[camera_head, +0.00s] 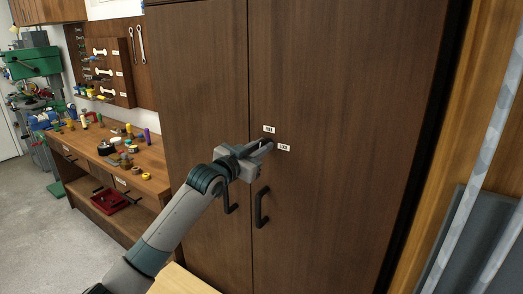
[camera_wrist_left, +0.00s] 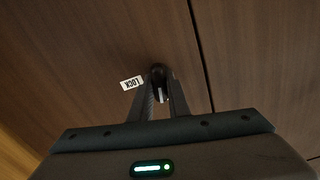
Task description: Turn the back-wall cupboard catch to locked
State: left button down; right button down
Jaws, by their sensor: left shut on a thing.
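The tall dark-brown cupboard (camera_head: 340,90) fills the middle of the head view. Its small dark catch (camera_wrist_left: 158,72) shows in the left wrist view, close to the seam between the doors. My left gripper (camera_head: 267,145) reaches up from below, and its fingers are shut on the catch. The left wrist view shows the fingers (camera_wrist_left: 160,100) on either side of it. A white label (camera_head: 269,128) sits above the catch, and a white LOCK label (camera_head: 284,148) sits to its lower right. The fingers hide much of the catch, so I cannot tell which label it points to.
Two dark door handles hang below the catch; the right one (camera_head: 262,207) is close to my wrist. A wooden workbench (camera_head: 150,160) with small parts stands at the left. Metal sheets and bars (camera_head: 465,240) lean at the right. Grey floor is open at lower left.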

pick_arm(q)
jog(key=m+b, duration=0.1)
jog(key=m, duration=0.2)
jog(key=shift+m, duration=0.3)
jog(key=m, duration=0.4)
jog(key=shift+d+m+b, duration=0.1)
jog(key=shift+m+b, duration=0.2)
jog(key=shift+b, duration=0.1)
jog(key=m, duration=0.4)
jog(key=shift+s+f, duration=0.1)
jog(key=shift+f, duration=0.05)
jog(key=shift+f+m+p, duration=0.15)
jog(key=shift+m+p, duration=0.3)
jog(key=shift+m, duration=1.25)
jog(key=c, duration=1.7)
grip_release()
jog(key=shift+d, duration=0.1)
jog(key=shift+s, duration=0.1)
